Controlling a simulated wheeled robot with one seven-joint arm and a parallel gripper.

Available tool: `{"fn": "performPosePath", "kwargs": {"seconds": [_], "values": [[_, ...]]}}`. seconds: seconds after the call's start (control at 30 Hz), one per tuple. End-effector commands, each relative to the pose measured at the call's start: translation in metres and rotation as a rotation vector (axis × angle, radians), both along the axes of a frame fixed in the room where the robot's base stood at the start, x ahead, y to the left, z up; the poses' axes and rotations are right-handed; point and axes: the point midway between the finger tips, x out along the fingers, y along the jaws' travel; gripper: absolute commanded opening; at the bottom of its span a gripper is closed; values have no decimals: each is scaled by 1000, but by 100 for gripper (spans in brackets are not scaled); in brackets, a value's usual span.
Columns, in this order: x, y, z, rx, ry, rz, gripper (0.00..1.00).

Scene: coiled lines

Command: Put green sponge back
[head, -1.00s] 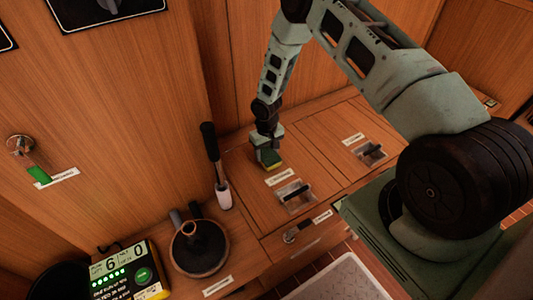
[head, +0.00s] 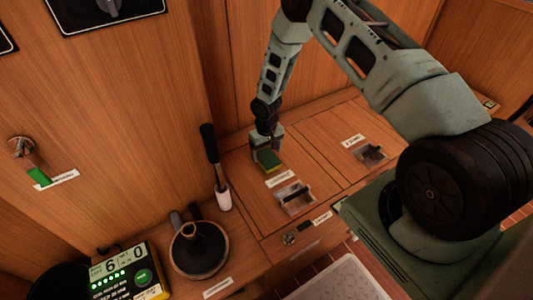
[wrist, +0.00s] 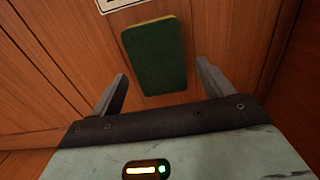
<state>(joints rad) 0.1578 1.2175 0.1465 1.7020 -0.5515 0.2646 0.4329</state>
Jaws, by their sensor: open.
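The green sponge (head: 268,161), with a yellow underside, lies on the wooden counter lid behind a white label. My gripper (head: 266,150) is just above and behind it in the head view. In the wrist view the sponge (wrist: 155,55) shows its dark green face, a little beyond the fingertips and between their lines. My gripper (wrist: 162,80) is open there, with a finger on each side and nothing seen between the tips. Whether a finger touches the sponge cannot be told.
Recessed latches (head: 295,197) and (head: 371,156) sit in the lids. A black-handled brush (head: 217,165) stands left of the gripper, near a round black holder (head: 199,248). A lit counter box (head: 128,272) is at lower left. The wooden wall is close behind.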

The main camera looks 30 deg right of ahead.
Motion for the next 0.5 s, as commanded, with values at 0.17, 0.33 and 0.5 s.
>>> {"fn": "performPosePath", "kwargs": {"seconds": [0.17,0.33,0.5], "values": [[1,0,42,0,-4,-1,79],[1,0,76,0,-3,0,79],[0,0,98,0,-1,-1,79]]}}
